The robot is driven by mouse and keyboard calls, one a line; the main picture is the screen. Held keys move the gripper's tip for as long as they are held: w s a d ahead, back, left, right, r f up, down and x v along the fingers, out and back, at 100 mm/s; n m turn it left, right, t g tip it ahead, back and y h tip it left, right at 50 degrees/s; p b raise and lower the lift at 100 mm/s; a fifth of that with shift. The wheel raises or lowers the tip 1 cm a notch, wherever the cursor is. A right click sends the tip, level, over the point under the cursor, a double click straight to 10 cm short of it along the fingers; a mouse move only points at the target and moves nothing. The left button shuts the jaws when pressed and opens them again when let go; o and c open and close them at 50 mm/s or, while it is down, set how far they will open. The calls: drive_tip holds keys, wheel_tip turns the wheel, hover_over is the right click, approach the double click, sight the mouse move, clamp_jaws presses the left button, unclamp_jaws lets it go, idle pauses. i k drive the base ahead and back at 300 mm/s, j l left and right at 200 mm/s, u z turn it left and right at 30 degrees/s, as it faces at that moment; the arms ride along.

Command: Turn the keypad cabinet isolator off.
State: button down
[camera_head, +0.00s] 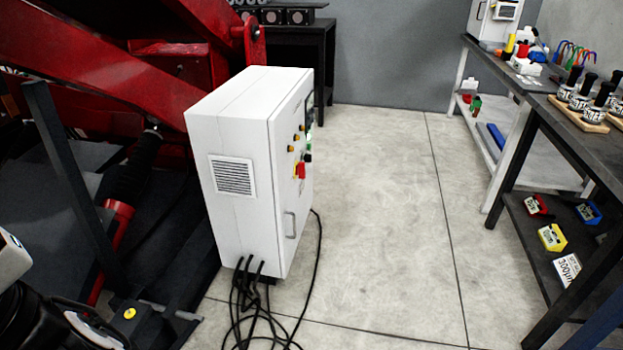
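A white control cabinet (232,145) stands in the middle, its vented side toward me and its door face seen at a steep angle on the right. The door carries a red-and-yellow switch (300,170), which looks like an isolator; its handle position is too small to read. Several yellow and dark buttons sit above it, with a dark panel (309,108) near the top edge. I cannot make out a keypad on this door. A smaller white box (482,20) with a screen or keypad panel stands on the far right bench. My gripper's fingers do not show.
Black cables (245,310) hang from the cabinet and coil on the floor. A large red machine (120,45) fills the left. Workbenches (555,112) with tools and padlock-like items line the right. The concrete floor (385,220) between cabinet and benches is clear.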

sight(300, 169)
drive_tip(key=i+l+u, duration=0.1)
drive_tip(key=i+l, duration=0.2)
drive_tip(key=i+l+u, duration=0.1)
drive_tip(key=i+l, duration=0.2)
drive_tip(key=i+l+u, duration=0.15)
drive_tip(key=l, duration=0.35)
drive_tip(key=i+l+u, duration=0.1)
drive_tip(key=i+l, duration=0.25)
drive_tip(key=i+l+u, duration=0.1)
drive_tip(key=i+l, duration=0.15)
drive_tip(key=l, duration=0.25)
drive_tip(key=i+l+u, duration=0.1)
drive_tip(key=l, duration=0.35)
drive_tip(key=i+l+u, duration=0.1)
drive_tip(key=i+l, duration=0.2)
drive_tip(key=l, duration=0.2)
drive_tip(key=i+l+u, duration=0.15)
drive_tip(key=l, duration=0.35)
drive_tip(key=i, duration=0.05)
